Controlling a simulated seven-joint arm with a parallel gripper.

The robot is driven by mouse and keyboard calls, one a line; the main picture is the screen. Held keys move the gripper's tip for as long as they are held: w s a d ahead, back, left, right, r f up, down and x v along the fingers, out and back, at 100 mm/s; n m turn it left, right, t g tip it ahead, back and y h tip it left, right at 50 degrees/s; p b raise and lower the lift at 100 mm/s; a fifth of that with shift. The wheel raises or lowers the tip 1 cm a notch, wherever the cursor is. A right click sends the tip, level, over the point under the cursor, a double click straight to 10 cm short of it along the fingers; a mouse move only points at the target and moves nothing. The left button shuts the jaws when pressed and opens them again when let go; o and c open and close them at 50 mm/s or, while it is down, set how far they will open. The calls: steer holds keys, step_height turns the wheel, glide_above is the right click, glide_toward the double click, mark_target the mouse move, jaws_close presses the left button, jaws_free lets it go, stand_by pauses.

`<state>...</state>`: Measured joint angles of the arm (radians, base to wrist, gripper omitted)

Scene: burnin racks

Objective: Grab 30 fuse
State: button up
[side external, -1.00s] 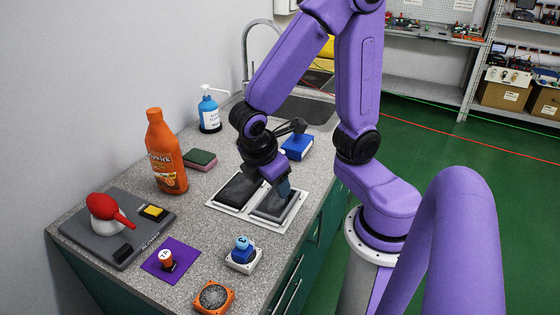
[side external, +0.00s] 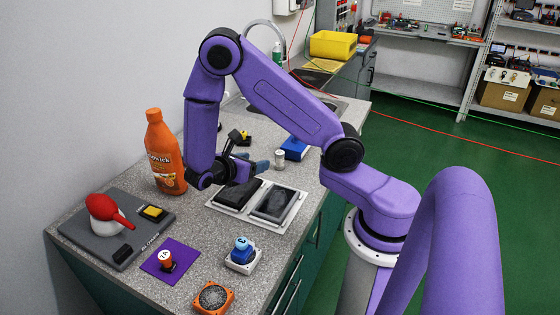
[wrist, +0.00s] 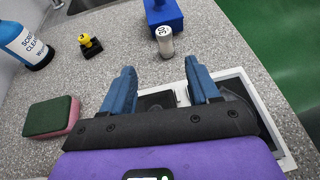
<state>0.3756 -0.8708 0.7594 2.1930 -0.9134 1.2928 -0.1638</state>
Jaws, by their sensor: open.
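The 30 fuse (wrist: 164,42) is a small pale grey cylinder with a white top marked "30". It stands upright on the counter, against or just in front of a blue block; it also shows in the side view (side external: 280,160). My gripper (wrist: 160,68) is open with nothing between its two blue fingers. In the wrist view the fuse lies just beyond the fingertips, roughly centred between them. In the side view my gripper (side external: 262,166) is to the left of the fuse, low over the counter.
The blue block (wrist: 163,14) is close to the fuse. A yellow fuse on a black base (wrist: 90,45), a green-pink sponge (wrist: 50,117) and a blue soap bottle (wrist: 24,45) are to the left. A white-framed tray (side external: 238,216) lies below the gripper. An orange bottle (side external: 165,160) stands at the wall.

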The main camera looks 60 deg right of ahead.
mark_target(278, 159)
steer(key=x, duration=0.9)
steer(key=shift+f, duration=0.1)
steer(key=shift+s+f+x, duration=0.1)
steer(key=shift+s+x, duration=0.05)
steer(key=shift+x, duration=0.7)
steer(key=shift+s+f+x, duration=0.15)
steer(key=shift+x, duration=0.7)
steer(key=shift+s+f+x, duration=0.1)
steer(key=shift+s+x, duration=0.05)
steer(key=shift+x, duration=0.7)
steer(key=shift+a, duration=0.15)
steer(key=c, duration=1.1)
